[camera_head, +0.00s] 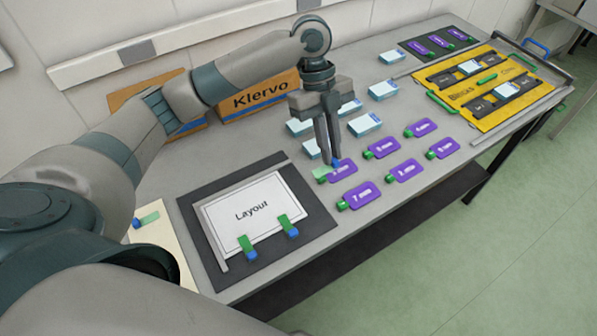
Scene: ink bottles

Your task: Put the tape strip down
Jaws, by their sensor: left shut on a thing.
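My left gripper (334,163) points down over the near part of the table, shut on the tape strip. The tape strip (321,172) is pale green with a blue end, and the fingertips are at the blue end. It overlaps the left end of a purple tag (344,171) in the picture. I cannot tell whether the strip touches the tag or hangs just above it. The fingers hide part of this tag. My right gripper is not in view.
Several purple tags with green ends, such as this one (357,196), lie around. A Layout sheet (251,207) on a dark board carries two green-and-blue strips. White-and-blue boxes (364,125), a Klervo box (258,97) and a yellow tray (460,94) stand further back.

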